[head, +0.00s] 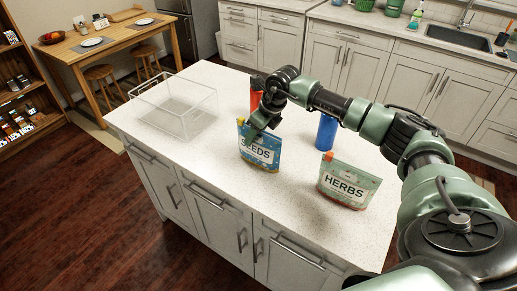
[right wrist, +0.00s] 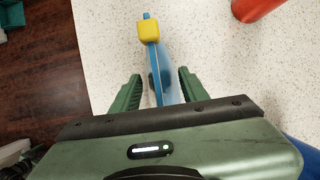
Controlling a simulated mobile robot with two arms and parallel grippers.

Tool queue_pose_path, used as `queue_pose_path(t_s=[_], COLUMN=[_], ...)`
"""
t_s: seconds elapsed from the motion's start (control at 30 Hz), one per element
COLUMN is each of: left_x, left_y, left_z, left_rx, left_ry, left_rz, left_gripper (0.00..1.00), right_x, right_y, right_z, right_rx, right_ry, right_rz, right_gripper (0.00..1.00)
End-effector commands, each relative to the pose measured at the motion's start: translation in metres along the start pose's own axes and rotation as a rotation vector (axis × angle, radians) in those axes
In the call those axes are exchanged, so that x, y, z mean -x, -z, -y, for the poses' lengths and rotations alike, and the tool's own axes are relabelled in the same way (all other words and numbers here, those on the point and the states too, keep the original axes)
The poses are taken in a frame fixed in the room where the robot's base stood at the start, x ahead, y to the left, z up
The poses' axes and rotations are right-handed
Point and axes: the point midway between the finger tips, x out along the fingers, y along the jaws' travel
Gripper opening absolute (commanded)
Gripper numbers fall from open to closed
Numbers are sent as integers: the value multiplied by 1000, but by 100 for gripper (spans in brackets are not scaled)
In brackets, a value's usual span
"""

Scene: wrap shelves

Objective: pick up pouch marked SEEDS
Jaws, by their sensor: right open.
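The pouch marked SEEDS (head: 259,151) is blue with a white label and stands upright on the white island counter. My right gripper (head: 262,122) is right above it, in front of its top edge. In the right wrist view the pouch (right wrist: 157,70) shows edge-on from above, with a yellow piece on its top. My right gripper (right wrist: 158,92) is open, with one finger on each side of the pouch and gaps to both sides. My left gripper is in neither view.
A pouch marked HERBS (head: 348,184) stands to the right. A blue cylinder (head: 326,132) and a red one (head: 256,98) stand behind. A clear open bin (head: 180,115) sits at the counter's left. The counter's front edge is close to the pouches.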

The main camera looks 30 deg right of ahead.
Motion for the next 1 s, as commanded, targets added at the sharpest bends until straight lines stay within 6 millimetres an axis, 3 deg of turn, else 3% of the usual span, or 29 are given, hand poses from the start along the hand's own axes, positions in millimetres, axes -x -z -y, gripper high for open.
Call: queue_pose_path(t_s=[0.93,1.0], left_x=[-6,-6], left_y=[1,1], left_z=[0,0], left_rx=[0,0], left_ry=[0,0], left_rz=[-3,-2], left_gripper=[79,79], right_x=[-4,-4], right_y=[2,2], right_z=[0,0], right_rx=[0,0], right_ry=[0,0], right_rz=[0,0], right_gripper=[44,25])
